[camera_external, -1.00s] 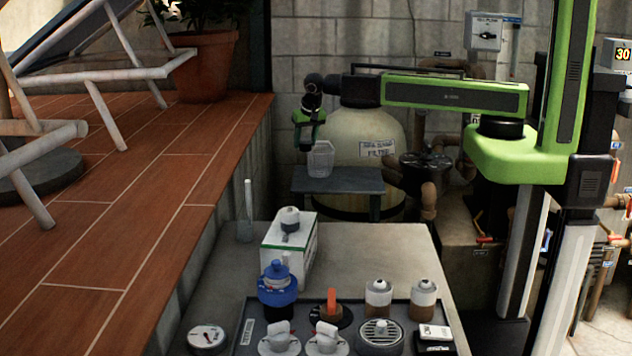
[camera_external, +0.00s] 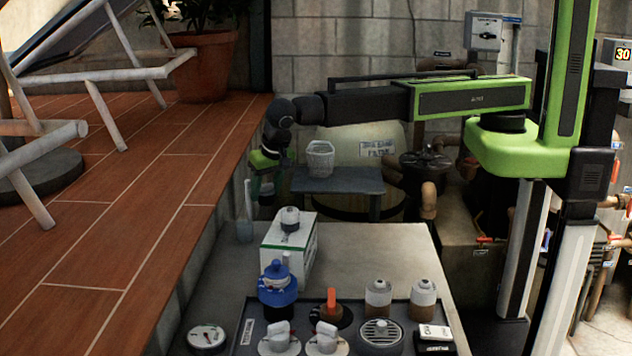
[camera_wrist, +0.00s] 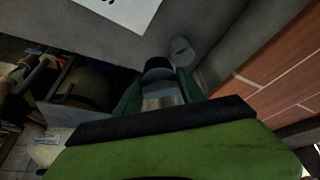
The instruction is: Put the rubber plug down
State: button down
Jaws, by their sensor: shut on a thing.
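My gripper (camera_external: 266,188) hangs pointing down at the far left end of the counter (camera_external: 375,245), in the external view. In the wrist view my gripper (camera_wrist: 160,92) has its two green fingers closed around a dark-topped, greyish piece, which I take to be the rubber plug (camera_wrist: 158,66). The plug is held above the counter, and its lower part is hard to make out. In the external view the plug is too small and dark to tell from the fingers.
A clear vessel with a rod (camera_external: 245,228) stands close by on the counter, beside a white box (camera_external: 289,246). A small dark table (camera_external: 338,181) bears a clear basket (camera_external: 320,158). The brick-red deck (camera_external: 150,190) rises at the left. A tray of fittings (camera_external: 255,330) fills the counter's front.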

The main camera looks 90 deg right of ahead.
jog(key=w+a+n+t+y, duration=0.1)
jog(key=w+a+n+y, duration=0.15)
jog(key=a+n, duration=0.35)
jog(key=w+a+n+t+y, duration=0.1)
jog(key=w+a+n, duration=0.3)
jog(key=a, duration=0.4)
jog(key=a+f+b, duration=0.2)
jog(key=a, duration=0.1)
jog(key=a+f+b, duration=0.2)
jog(key=a, duration=0.2)
jog(key=a+f+b, duration=0.3)
jog(key=a, duration=0.1)
jog(key=shift+a, duration=0.45)
notch_tip(320, 180, down, 4)
jog(key=b, duration=0.4)
jog(key=shift+s+f, duration=0.1)
jog(key=shift+r, duration=0.2)
jog(key=shift+f, duration=0.15)
jog(key=c, duration=0.7)
grip_release()
